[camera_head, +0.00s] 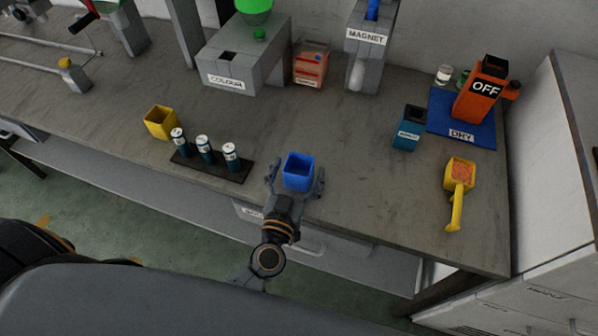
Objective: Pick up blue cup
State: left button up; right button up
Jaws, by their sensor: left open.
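The blue cup (298,172) is a square, open-topped container near the front edge of the grey workbench. It looks upright and empty. My left gripper (297,176) reaches in from the front edge, with one finger on each side of the cup. The fingers look open, and I cannot tell whether either one touches the cup. The lower front of the cup is partly hidden by the gripper. My right gripper is not in view.
A black rack (211,165) with three cylinders stands left of the cup, beside a yellow cup (160,122). At right are a teal container (409,128), a yellow scoop (458,186) with orange contents and a blue DRY mat (436,118). The COLOUR machine (240,62) stands behind.

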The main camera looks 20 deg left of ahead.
aim_at(299, 161)
pick_arm(q)
jog(key=shift+w, duration=0.4)
jog(key=c, duration=1.1)
jog(key=shift+r, duration=0.15)
jog(key=shift+r, duration=0.3)
notch_tip(299, 161, up, 2)
jog(key=shift+r+p, duration=0.1)
jog(key=shift+p, duration=0.85)
jog(key=s+r+p, duration=0.1)
jog(key=s+a+r+p, duration=0.1)
jog(key=r, duration=0.1)
jog(key=s+a+r+p, duration=0.1)
jog(key=r, duration=0.1)
jog(key=shift+s+a+r, duration=0.1)
jog(key=shift+a+r, duration=0.05)
jog(key=shift+a, duration=0.05)
jog(key=s+a+r, duration=0.5)
jog(key=s+a, duration=0.2)
jog(key=s, duration=0.1)
jog(key=shift+w+d+r, duration=0.3)
jog(key=shift+d+r, duration=0.2)
jog(key=shift+d, duration=0.15)
jog(key=shift+w+d+r, duration=0.3)
jog(key=shift+d+r, duration=0.15)
jog(key=shift+d, duration=0.15)
jog(key=shift+w+d+r, duration=0.3)
jog(key=shift+d+r, duration=0.2)
jog(key=shift+d, duration=0.15)
